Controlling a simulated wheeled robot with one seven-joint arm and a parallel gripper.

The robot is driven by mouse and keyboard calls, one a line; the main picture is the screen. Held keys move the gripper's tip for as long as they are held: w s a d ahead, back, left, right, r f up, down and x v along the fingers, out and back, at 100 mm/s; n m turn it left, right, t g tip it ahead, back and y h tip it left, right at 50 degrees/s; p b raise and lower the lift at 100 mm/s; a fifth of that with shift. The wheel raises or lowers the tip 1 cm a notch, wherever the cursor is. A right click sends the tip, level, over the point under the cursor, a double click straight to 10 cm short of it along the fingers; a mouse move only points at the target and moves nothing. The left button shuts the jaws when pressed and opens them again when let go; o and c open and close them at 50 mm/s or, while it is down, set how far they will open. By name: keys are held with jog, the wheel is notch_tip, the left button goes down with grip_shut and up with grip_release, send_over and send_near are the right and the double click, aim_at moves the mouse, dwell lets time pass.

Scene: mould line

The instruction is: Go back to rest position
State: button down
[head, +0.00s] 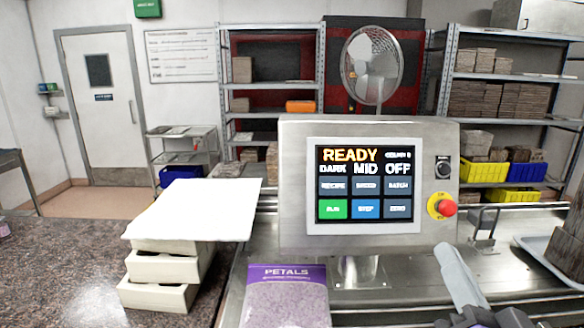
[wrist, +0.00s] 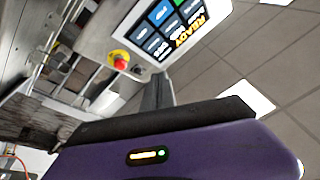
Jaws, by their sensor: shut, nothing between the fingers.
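My gripper shows in the wrist view (wrist: 157,92) as grey fingers closed together with nothing between them, in front of a dark and purple housing. In the head view, part of my arm shows at the lower right, below and right of the control panel (head: 290,190). The panel's screen (head: 366,168) reads READY, with DARK, MID and OFF beneath and several buttons. A red emergency stop knob (head: 447,208) on a yellow base sits at the panel's right edge. The panel also appears, tilted, in the wrist view (wrist: 205,42), apart from the fingers.
White stacked trays (head: 160,268) topped by a white sheet (head: 195,207) stand on the speckled counter (head: 60,270) at left. A tray (head: 535,250) lies at far right. Shelves and a fan (head: 372,62) stand behind.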

jog(key=s+a+f+n+g+b, duration=0.1)
jog(key=s+f+n+g+b, duration=0.3)
jog(key=s+f, duration=2.6)
jog(key=shift+s+a+f+n+g, duration=0.15)
jog(key=shift+s+a+n+g, duration=0.1)
jog(key=shift+s+n+g, duration=0.95)
